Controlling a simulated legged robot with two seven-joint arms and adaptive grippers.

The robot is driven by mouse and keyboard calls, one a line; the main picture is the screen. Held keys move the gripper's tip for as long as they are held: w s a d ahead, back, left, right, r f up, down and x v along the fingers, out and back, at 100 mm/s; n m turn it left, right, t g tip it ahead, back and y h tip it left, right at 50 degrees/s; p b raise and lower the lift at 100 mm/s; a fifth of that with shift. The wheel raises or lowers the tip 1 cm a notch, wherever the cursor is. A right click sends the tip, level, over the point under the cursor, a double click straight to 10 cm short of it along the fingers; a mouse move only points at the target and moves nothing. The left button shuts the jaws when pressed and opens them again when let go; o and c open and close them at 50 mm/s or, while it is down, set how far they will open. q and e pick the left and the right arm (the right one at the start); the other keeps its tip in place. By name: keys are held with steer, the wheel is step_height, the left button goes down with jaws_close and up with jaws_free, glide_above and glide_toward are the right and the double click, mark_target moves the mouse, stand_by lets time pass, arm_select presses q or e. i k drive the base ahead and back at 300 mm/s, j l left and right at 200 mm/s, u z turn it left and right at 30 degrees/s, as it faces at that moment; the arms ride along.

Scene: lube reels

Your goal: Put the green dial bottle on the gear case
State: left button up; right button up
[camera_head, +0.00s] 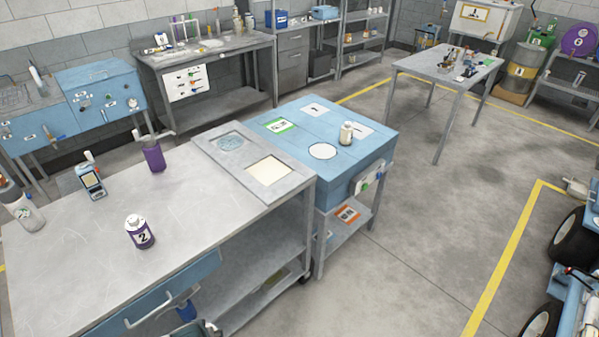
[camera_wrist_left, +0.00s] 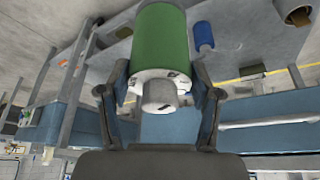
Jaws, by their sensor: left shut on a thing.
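A green bottle (camera_wrist_left: 160,42) with a white collar and a grey-white cap fills the upper middle of the left wrist view. Its cap points toward the camera; no dial face shows. My left gripper (camera_wrist_left: 160,85) is shut on it, one finger on each side near the collar. In the head view neither gripper nor the green bottle shows. A light-blue case (camera_head: 320,135), likely the gear case, stands beside the grey workbench. Its top has a white circle, a green-framed label and white labels. A small cream bottle (camera_head: 346,134) stands on it.
Floor right of the case is clear.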

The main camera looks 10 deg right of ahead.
mark_target(321, 129)
steer(key=i+l+z, duration=0.2)
steer(key=i+l, duration=0.15)
steer(key=l, duration=0.3)
steer(key=i+l+z, duration=0.15)
steer(key=i+l, duration=0.2)
steer(key=l, duration=0.25)
steer(key=i+l+z, duration=0.2)
steer(key=i+l, duration=0.25)
steer(key=l, duration=0.1)
